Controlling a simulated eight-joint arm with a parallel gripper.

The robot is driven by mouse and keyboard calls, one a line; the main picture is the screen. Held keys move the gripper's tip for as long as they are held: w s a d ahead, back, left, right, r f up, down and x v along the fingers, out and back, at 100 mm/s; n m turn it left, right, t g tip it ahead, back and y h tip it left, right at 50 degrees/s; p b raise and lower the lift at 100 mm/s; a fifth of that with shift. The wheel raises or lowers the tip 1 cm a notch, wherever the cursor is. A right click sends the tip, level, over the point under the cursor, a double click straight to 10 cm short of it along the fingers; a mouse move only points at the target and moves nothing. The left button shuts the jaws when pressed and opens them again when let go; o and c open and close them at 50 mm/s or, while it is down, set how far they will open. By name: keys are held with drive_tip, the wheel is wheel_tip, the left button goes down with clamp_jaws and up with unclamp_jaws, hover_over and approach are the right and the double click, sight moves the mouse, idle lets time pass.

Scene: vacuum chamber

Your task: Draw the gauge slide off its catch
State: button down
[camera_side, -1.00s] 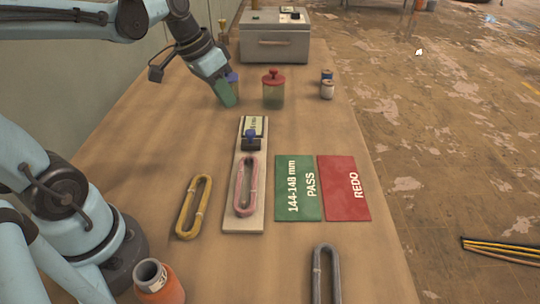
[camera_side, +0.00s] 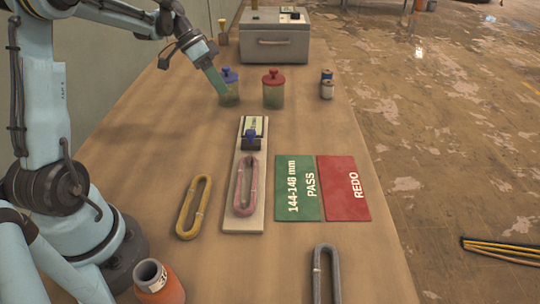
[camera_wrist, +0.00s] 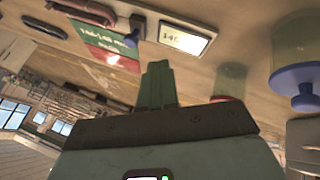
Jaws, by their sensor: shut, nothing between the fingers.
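The gauge (camera_side: 247,213) is a long pale board on the bench. Its dark slide with a blue knob (camera_side: 251,134) sits towards the far end, below a lit display (camera_side: 252,124). The display also shows in the wrist view (camera_wrist: 185,38), its reading only partly legible, with the blue knob (camera_wrist: 133,38) beside it. A pink loop (camera_side: 240,187) lies lengthwise on the board, its far end near the slide. My gripper (camera_side: 222,94) has green fingers, shut and empty, held in the air beside the blue-lidded jar, well beyond the gauge and touching neither slide nor loop.
A blue-lidded jar (camera_side: 229,89) and a red-lidded jar (camera_side: 273,92) stand beyond the gauge. A green PASS mat (camera_side: 291,205) and red REDO mat (camera_side: 343,180) lie right. A yellow loop (camera_side: 187,215), grey loop (camera_side: 318,270) and orange pot (camera_side: 165,285) are nearer. A grey case (camera_side: 292,47) is behind.

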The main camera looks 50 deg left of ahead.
sight(250, 146)
drive_tip(key=x, duration=0.7)
drive_tip(key=d, duration=0.2)
drive_tip(key=d+f, duration=0.1)
drive_tip(key=shift+s, duration=0.4)
drive_tip(key=shift+s+d, duration=0.2)
drive_tip(key=shift+d, duration=0.35)
